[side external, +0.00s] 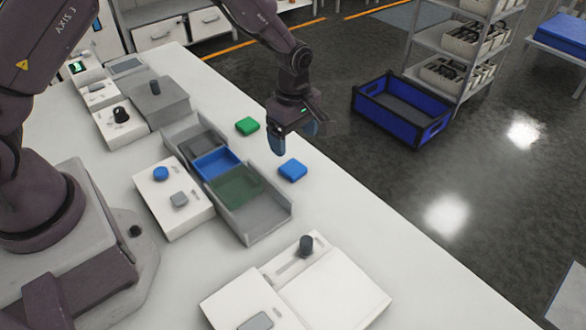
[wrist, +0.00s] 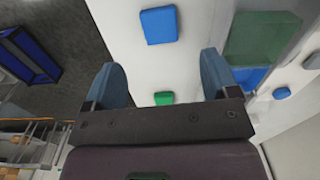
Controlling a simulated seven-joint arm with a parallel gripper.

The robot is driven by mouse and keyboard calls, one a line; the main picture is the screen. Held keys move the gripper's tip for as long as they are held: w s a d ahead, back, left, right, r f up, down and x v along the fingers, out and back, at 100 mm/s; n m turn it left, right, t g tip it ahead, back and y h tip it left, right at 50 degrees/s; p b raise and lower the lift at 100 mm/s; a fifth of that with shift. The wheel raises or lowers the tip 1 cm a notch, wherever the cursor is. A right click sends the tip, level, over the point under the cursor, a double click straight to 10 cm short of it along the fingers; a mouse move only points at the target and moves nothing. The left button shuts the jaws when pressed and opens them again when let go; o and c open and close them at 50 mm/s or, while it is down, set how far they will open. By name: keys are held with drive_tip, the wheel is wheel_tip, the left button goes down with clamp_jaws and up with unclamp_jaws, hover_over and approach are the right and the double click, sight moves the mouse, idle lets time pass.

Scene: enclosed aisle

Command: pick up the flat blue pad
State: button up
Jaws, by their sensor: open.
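The flat blue pad (side external: 292,170) lies on the white table, to the right of the compartment tray in the side view. It also shows at the top of the wrist view (wrist: 159,24), beyond my fingertips and roughly centred between them. My gripper (side external: 292,140) hangs above the table, between the blue pad and a green pad (side external: 247,126). Its blue fingers are spread apart in the wrist view (wrist: 160,64), with nothing between the tips. I cannot tell its exact height above the table.
A grey tray (side external: 265,222) with dark grey, blue and green sections stands left of the pad. A lever panel (side external: 335,290) sits at the front. The table around the pad is clear. A blue crate (side external: 375,119) is on the floor.

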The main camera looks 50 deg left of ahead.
sight(295, 168)
wheel_tip(295, 168, down, 9)
drive_tip(key=shift+d+r, duration=0.15)
drive_tip(key=shift+r, duration=0.05)
drive_tip(key=c, duration=1)
drive_tip(key=shift+r, duration=0.1)
